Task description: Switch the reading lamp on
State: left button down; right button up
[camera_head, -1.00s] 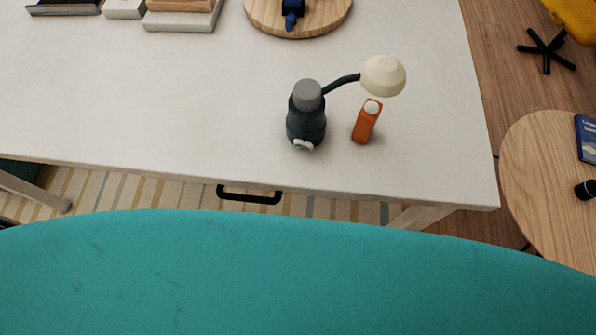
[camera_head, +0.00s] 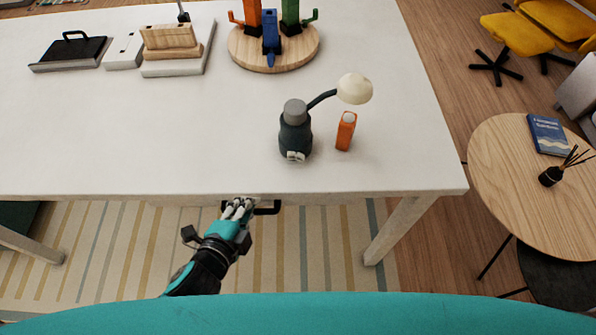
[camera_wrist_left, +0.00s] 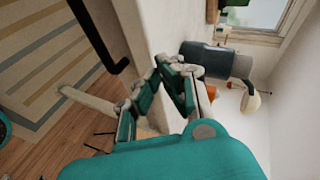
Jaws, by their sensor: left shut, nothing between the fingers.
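The reading lamp (camera_head: 295,135) stands upright near the table's front right. It has a dark base with a grey top, a thin dark arm and a cream shade (camera_head: 354,88) leaning right. A small whitish part (camera_head: 296,156) sits low on the base's front. The lamp also shows, turned sideways, in the left wrist view (camera_wrist_left: 207,60). My left gripper (camera_head: 240,206) is shut and empty at the table's front edge, left of and nearer than the lamp, apart from it. Its fingers show in the left wrist view (camera_wrist_left: 170,78). My right gripper is out of view.
An orange block with a white top (camera_head: 346,132) stands just right of the lamp. A black drawer handle (camera_head: 267,209) is close beside my left gripper. A round wooden board (camera_head: 240,52) with coloured items is behind. The white table's (camera_head: 150,150) front left is clear.

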aim_at(300, 178)
pick_arm(q)
jog(key=d+m+h, duration=0.1)
jog(key=m, duration=0.1)
jog(key=s+d+r+m+h, duration=0.1)
jog(key=d+m, duration=0.1)
jog(key=s+d+r+m+h, duration=0.1)
jog(key=shift+s+d+r+m, duration=0.15)
jog(key=shift+d+m, duration=0.2)
jog(key=shift+m, duration=0.05)
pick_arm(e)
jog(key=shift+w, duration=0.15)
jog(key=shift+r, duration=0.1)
pick_arm(q)
jog(key=p+x, duration=0.1)
jog(key=x, duration=0.3)
jog(key=r+p+x, duration=0.1)
jog(key=x, duration=0.4)
jog(key=p+x, duration=0.2)
jog(key=x, duration=0.3)
jog(key=shift+d+r, duration=0.1)
jog(key=shift+r, duration=0.2)
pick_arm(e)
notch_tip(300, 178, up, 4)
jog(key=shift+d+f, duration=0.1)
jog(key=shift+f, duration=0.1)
pick_arm(q)
jog(key=shift+d, duration=0.1)
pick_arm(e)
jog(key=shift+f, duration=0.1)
